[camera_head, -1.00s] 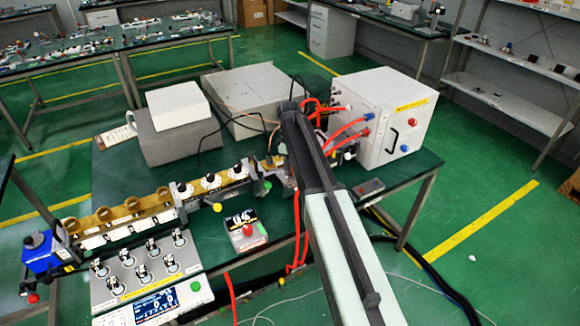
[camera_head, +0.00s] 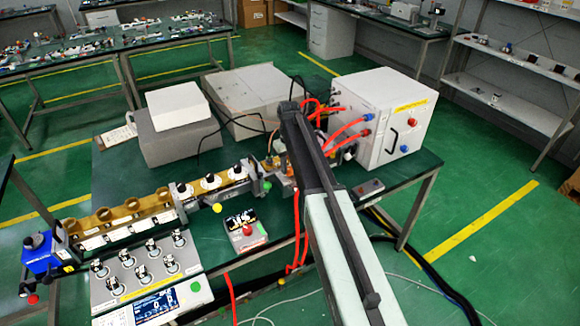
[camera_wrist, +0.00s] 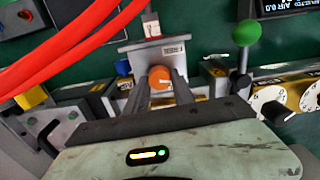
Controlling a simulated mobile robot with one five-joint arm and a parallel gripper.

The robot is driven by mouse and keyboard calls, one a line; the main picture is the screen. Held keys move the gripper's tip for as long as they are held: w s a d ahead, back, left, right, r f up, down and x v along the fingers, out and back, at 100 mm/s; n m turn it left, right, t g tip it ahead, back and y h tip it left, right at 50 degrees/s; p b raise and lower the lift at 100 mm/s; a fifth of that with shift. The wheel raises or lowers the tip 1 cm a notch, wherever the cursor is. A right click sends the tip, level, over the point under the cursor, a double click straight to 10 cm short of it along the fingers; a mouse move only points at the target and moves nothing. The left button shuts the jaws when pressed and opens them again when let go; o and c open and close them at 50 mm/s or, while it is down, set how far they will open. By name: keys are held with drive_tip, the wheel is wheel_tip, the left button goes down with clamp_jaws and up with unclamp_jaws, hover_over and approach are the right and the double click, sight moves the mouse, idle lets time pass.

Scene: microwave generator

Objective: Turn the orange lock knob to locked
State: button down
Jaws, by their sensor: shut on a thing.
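The orange lock knob (camera_wrist: 159,77) shows in the wrist view, in front of a grey plate (camera_wrist: 157,56) with a small label that seems to read FREE. A pale mark line runs across the knob's face. My gripper (camera_wrist: 160,84) has its two fingers on either side of the knob, shut on it. In the head view my arm (camera_head: 318,170) reaches over the bench and hides the knob and the fingers.
Red hoses (camera_wrist: 70,55) cross the upper left of the wrist view. A green ball-topped lever (camera_wrist: 246,33) and a white dial (camera_wrist: 272,101) stand to the right. A white cabinet (camera_head: 385,125) is right of my arm in the head view.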

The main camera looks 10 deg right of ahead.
sight(289, 168)
drive_tip(key=shift+w+d+m, duration=0.1)
drive_tip(key=shift+w+m, duration=0.05)
drive_tip(key=shift+m, duration=1.55)
drive_tip(key=c, duration=1.1)
unclamp_jaws()
drive_tip(key=shift+o, duration=0.2)
wheel_tip(289, 168, up, 8)
drive_tip(key=p, duration=0.8)
drive_tip(key=shift+f, duration=0.15)
